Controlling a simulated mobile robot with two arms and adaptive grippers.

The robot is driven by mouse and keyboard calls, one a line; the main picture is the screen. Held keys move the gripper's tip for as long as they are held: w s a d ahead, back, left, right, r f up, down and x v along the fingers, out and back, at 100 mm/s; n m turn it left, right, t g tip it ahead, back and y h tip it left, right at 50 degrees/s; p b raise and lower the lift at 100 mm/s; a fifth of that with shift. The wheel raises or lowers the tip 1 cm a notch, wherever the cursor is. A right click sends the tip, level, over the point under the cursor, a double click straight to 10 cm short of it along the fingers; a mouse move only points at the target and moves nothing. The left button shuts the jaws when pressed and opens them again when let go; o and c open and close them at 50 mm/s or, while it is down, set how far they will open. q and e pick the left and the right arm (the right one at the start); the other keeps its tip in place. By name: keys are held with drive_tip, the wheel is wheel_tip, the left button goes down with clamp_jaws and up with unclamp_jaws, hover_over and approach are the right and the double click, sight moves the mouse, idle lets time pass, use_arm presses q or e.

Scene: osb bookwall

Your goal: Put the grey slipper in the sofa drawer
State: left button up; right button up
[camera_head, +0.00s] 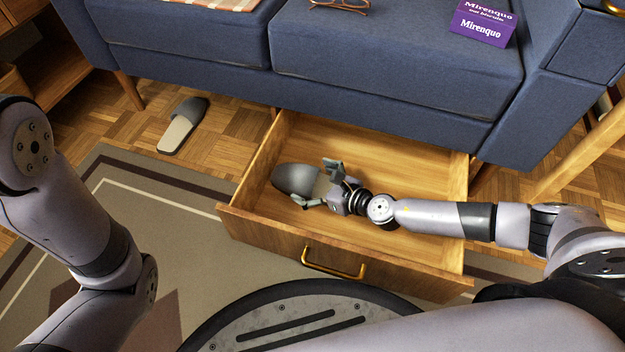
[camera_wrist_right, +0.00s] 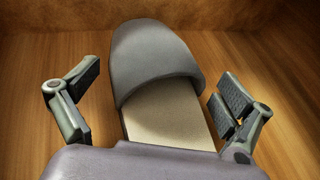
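The sofa drawer (camera_head: 268,236) is pulled open below the blue sofa. A grey slipper (camera_head: 296,179) lies inside it, towards the left side, and also shows in the right wrist view (camera_wrist_right: 157,58) with its rounded grey toe and beige sole. My right gripper (camera_head: 319,184) reaches into the drawer at this slipper. Its fingers are spread on either side of the slipper, with gaps visible in the wrist view. A second grey slipper (camera_head: 183,125) lies on the floor left of the drawer. My left arm shows at the left, but its gripper is out of view.
The blue sofa (camera_head: 400,60) stands over the drawer, with a purple box (camera_head: 483,24) and glasses (camera_head: 341,5) on its seat. A patterned rug (camera_head: 190,225) covers the floor in front. The drawer's right part is free apart from my arm.

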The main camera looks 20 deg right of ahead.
drive_tip(key=shift+r, duration=0.1)
drive_tip(key=shift+s+d+r, duration=0.15)
drive_tip(key=shift+s, duration=0.05)
drive_tip(key=p+v, duration=0.3)
drive_tip(key=v, duration=0.8)
drive_tip(key=shift+s+d+r, duration=0.1)
drive_tip(key=shift+s+r, duration=0.05)
